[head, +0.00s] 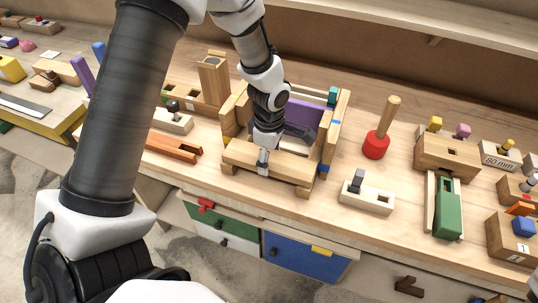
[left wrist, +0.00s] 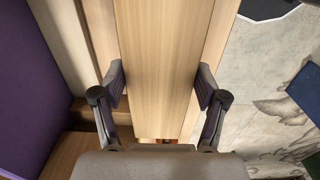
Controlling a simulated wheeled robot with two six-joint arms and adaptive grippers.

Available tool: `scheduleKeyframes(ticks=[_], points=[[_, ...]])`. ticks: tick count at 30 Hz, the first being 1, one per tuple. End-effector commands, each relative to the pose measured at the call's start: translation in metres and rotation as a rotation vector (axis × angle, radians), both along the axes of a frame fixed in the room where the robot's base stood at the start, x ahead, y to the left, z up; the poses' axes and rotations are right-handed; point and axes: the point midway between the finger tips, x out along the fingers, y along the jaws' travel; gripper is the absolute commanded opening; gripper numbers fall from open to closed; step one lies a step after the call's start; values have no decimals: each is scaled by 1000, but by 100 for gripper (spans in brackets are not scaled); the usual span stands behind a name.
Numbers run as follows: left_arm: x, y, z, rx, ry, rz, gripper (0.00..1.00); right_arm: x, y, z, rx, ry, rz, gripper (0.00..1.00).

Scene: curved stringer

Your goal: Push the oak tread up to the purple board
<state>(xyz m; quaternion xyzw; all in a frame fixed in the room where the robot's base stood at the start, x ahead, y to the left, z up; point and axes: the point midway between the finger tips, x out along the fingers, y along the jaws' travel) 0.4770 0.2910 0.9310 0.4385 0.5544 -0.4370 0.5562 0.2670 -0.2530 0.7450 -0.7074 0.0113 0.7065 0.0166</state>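The oak tread (head: 290,168) is a pale wooden plank along the front of a wooden stair frame. In the left wrist view the tread (left wrist: 160,50) runs lengthwise between the fingers. The purple board (head: 304,116) stands upright behind it, partly hidden by my left arm. It also shows at the left of the wrist view (left wrist: 28,90), with a gap between it and the tread. My right gripper is not in view.
The frame's right side wall (head: 335,132) stands beside the tread. A red-based wooden peg (head: 376,145) and a pale block (head: 367,197) are to the right. An orange-brown wooden piece (head: 173,147) lies left. The bench's front edge is close in front.

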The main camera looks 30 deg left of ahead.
Motion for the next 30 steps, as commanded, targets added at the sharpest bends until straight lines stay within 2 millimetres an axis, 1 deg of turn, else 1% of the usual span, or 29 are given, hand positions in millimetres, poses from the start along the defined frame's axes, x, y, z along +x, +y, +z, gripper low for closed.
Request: scheduleKeyframes(ticks=[1, 2, 8, 30], points=[[-1, 0, -1, 0, 2, 0, 29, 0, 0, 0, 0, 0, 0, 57], [-1, 0, -1, 0, 2, 0, 23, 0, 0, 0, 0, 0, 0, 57], [1, 0, -1, 0, 2, 0, 23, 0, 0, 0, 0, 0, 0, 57], [37, 9, -1, 0, 0, 1, 23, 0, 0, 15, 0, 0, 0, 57]])
